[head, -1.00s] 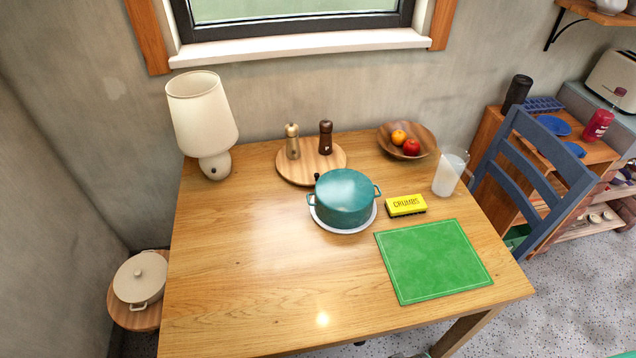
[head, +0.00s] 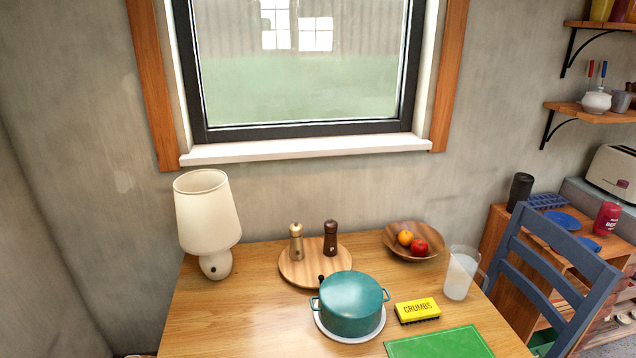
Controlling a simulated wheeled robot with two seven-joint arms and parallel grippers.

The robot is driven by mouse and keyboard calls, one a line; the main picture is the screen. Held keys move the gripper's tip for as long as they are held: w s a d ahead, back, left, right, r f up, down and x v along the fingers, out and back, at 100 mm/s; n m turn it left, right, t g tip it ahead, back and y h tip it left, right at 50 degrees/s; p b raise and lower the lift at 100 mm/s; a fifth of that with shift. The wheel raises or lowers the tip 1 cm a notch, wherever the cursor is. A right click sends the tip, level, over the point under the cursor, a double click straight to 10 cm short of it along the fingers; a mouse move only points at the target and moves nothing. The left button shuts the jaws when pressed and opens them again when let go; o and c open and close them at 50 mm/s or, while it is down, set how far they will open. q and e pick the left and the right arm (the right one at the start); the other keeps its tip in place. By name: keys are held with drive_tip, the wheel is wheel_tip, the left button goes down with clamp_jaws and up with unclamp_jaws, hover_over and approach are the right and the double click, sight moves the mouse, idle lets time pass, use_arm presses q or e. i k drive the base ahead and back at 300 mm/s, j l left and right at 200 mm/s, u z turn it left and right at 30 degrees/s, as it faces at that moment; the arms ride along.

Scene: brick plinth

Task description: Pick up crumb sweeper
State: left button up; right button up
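The crumb sweeper (head: 418,310) is a small yellow block with a dark underside and the word CRUMBS on it. It lies on the wooden table (head: 215,325), right of the teal pot (head: 351,303) and just behind the green mat (head: 440,345). A glass of white liquid (head: 460,273) stands to its right, a little farther back. Neither of my grippers shows in the head view.
The pot stands on a white plate. Behind it a round board (head: 307,272) carries two mills. A wooden bowl (head: 414,241) holds fruit. A lamp (head: 207,222) stands at the left. A blue chair (head: 545,275) is at the right. The table's left front is clear.

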sight(423, 309)
drive_tip(key=l, duration=1.45)
drive_tip(key=i+u, duration=0.05)
drive_tip(key=i, duration=0.05)
